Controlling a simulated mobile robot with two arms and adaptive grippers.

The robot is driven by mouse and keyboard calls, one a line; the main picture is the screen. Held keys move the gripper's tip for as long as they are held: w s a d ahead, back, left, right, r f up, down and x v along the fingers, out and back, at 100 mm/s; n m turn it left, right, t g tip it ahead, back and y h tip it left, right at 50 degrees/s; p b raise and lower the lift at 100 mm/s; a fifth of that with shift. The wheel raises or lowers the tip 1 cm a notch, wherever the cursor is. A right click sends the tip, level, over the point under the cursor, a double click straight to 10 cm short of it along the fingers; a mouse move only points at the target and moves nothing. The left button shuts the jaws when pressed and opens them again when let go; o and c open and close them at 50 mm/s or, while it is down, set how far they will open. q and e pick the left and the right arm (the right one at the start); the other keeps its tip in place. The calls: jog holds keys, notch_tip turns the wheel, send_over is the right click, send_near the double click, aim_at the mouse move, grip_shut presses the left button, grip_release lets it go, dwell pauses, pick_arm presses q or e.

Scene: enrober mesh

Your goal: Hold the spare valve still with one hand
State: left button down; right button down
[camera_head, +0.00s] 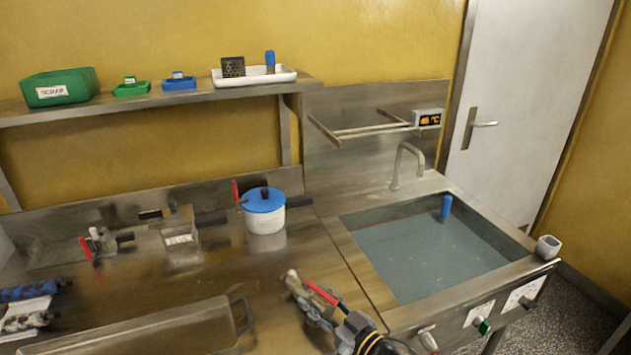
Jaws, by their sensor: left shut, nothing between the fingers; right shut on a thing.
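A valve with a red lever (322,292) and a pale metal pipe end is held just above the counter, left of the sink's front corner. My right gripper (318,308) is shut on this valve; its fingers are small and partly hidden. Another red-levered fitting (98,245) is at the counter's back left.
A white pot with a blue lid (265,222) stands at the back of the counter. A long metal tray (150,325) lies in front. The sink (342,240) holds water and a blue cylinder (445,207). A grey cup (548,247) is on its right rim. A shelf (140,101) holds bins.

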jog(key=c, duration=0.7)
grip_release()
